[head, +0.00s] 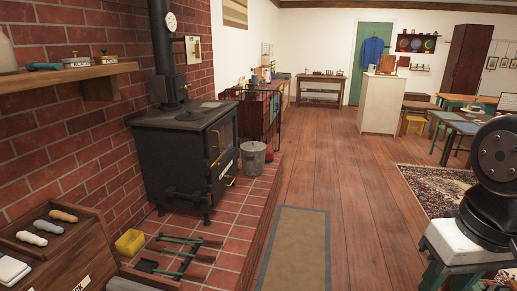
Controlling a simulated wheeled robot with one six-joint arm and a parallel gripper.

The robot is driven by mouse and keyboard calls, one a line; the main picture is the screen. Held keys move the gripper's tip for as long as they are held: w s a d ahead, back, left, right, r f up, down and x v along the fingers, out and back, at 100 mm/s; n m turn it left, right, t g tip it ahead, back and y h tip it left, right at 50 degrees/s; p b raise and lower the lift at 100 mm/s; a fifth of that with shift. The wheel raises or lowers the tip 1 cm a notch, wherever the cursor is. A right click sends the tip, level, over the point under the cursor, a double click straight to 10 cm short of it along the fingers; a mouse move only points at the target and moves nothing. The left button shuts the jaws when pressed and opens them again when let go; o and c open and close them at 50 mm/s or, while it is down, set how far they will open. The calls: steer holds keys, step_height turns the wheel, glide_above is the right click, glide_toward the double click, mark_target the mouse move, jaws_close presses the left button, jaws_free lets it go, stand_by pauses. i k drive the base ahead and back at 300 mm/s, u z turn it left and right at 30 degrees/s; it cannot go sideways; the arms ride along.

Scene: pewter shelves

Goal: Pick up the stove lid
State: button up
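The black cast-iron stove (172,154) stands on the tiled hearth at the left, against the brick wall. A dark round plate that looks like the stove lid (189,116) lies flat on the stove top, in front of the flue pipe. It is small and dark in this view, so its edge and any handle are hard to make out. A black joint of my arm shows at the right edge, well apart from the stove. My gripper is not in view.
A metal bucket (253,158) stands right of the stove. A wooden shelf (58,80) juts from the wall at left. The wooden floor and brown mat (297,250) are clear.

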mark_target(190, 115)
steer(key=z, duration=0.6)
steer(key=i, duration=2.75)
steer(key=u, duration=1.3)
steer(key=i, duration=0.75)
steer(key=u, duration=0.7)
